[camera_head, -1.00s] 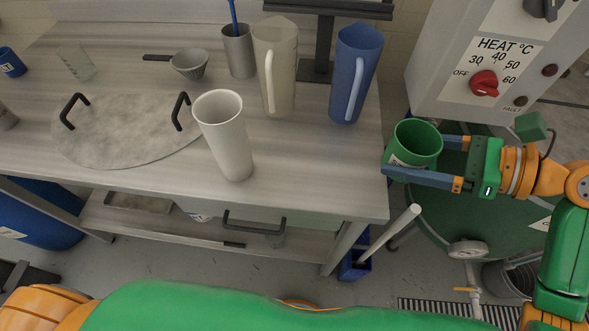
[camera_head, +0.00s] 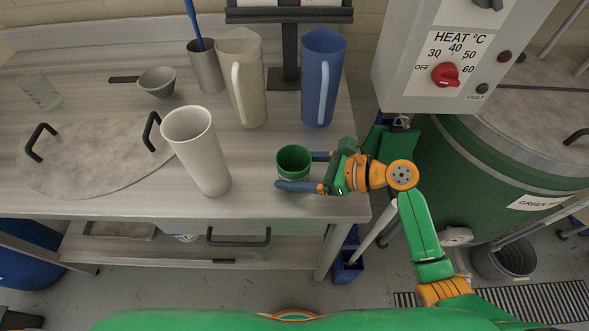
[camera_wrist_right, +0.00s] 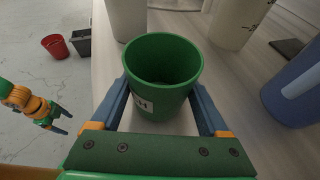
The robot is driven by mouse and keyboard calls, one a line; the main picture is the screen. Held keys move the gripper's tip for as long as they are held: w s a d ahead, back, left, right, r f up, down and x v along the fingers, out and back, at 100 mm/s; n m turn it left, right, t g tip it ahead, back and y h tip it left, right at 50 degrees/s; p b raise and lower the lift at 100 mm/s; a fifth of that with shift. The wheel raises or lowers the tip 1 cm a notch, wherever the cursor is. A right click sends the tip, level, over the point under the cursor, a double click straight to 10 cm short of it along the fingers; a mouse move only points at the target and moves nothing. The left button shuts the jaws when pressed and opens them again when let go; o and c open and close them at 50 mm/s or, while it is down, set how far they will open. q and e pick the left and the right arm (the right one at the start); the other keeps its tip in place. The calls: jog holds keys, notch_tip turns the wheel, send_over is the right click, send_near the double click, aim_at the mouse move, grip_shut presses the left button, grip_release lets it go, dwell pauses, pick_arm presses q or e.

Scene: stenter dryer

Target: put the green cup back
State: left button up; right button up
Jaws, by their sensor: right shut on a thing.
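The green cup (camera_head: 293,178) is upright over the right part of the steel table (camera_head: 255,200), near its front edge. My right gripper (camera_head: 300,172) is shut on it, reaching in from the right. In the right wrist view the empty cup (camera_wrist_right: 162,75) sits between the two blue fingers, with a white label on its near side. I cannot tell whether its base touches the table. My left gripper (camera_wrist_right: 62,120) shows small at the left of the right wrist view, away from the cup, its fingers apart and empty.
A white tall cup (camera_head: 196,150) stands left of the green cup. A beige jug (camera_head: 243,80) and a blue jug (camera_head: 323,80) stand behind. A round lid (camera_head: 90,160) lies at left. The heat control box (camera_head: 430,75) and green drum are at right.

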jog(key=shift+f, duration=0.2)
jog(key=o, duration=1.3)
jog(key=shift+c, duration=0.2)
jog(key=shift+d+r, duration=0.2)
jog(key=v, duration=1)
jog(key=shift+s+d, duration=0.15)
jog(key=shift+d, duration=0.2)
jog(key=shift+s+d+r, duration=0.15)
jog(key=shift+d+r, duration=0.15)
jog(key=shift+d, duration=0.05)
